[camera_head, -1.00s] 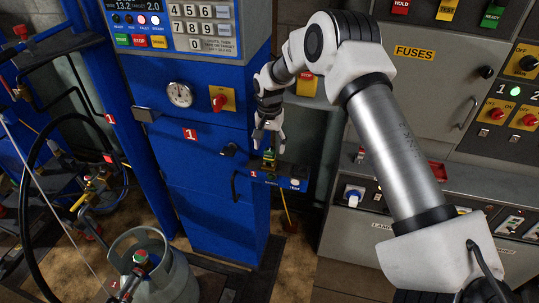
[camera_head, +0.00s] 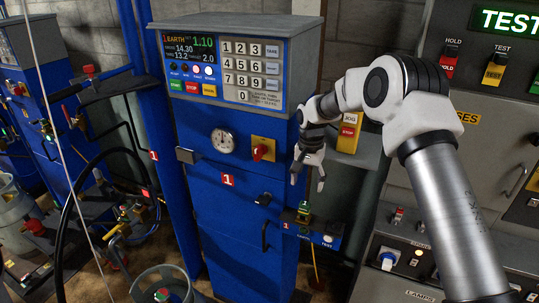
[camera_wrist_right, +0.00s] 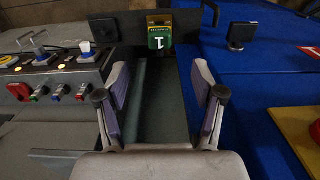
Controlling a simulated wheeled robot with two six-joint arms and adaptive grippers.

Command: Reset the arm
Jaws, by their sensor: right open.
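My right arm comes in from the right in the head view. Its gripper (camera_head: 307,180) points down in front of the right side of the blue scale cabinet (camera_head: 232,240). The gripper is open with nothing between its fingers. In the right wrist view the two spread fingers (camera_wrist_right: 160,105) show with a clear gap. A small green and yellow piece marked "1" (camera_wrist_right: 159,38) lies ahead of that gap. In the head view this green piece (camera_head: 303,209) sits on the side bracket, just below the fingertips and apart from them. My left gripper is not in view.
A grey cabinet (camera_head: 480,180) with switches stands on the right, close to my arm. A red and yellow stop switch (camera_head: 348,131) is just behind the gripper. A gas cylinder (camera_head: 165,285) stands at the bottom, and hoses hang at the left.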

